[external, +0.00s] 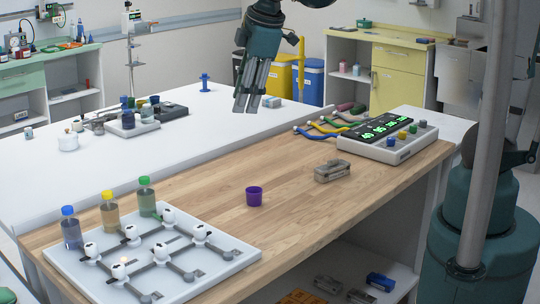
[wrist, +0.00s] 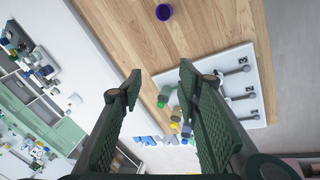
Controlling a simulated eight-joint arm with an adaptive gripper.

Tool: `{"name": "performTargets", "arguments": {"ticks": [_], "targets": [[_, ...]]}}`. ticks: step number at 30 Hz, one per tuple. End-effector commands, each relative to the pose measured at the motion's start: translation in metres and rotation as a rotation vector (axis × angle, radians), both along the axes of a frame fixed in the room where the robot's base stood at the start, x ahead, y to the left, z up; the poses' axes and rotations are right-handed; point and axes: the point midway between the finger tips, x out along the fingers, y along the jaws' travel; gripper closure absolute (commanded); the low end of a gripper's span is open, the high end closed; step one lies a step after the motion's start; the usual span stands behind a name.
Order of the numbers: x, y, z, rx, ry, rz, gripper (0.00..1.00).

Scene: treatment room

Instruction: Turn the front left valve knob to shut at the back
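The white valve board (external: 190,262) lies on the wooden bench top at the lower left of the external view. It bears several white knobs on grey pipes in two rows. The front left valve knob (external: 119,270) is near the board's left front part, with a small orange glow beside it. Its exact pointing is too small to tell. The board (wrist: 235,62) also shows at the right of the wrist view, partly hidden by a finger. My gripper (external: 257,105) hangs fingers-down, high and far from the board. In the wrist view my gripper (wrist: 160,80) is open and empty.
Bottles with blue (external: 72,229), yellow (external: 110,211) and green caps (external: 146,196) stand along the board's back edge. A purple cup (external: 254,197), a grey metal block (external: 332,172) and a display box with cables (external: 388,137) stand on the bench.

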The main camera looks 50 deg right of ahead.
Motion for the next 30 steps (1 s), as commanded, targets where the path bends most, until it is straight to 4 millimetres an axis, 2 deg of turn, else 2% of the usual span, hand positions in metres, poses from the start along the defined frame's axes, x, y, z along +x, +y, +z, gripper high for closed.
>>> {"name": "performTargets", "arguments": {"ticks": [1,15,30], "targets": [[0.005,0.012,-0.001,-0.015,0.007,0.032,0.67],[0.028,0.117,-0.025,-0.166,0.068,0.330,0.67],[0.027,0.239,-0.069,-0.325,0.129,0.642,0.67]]}}
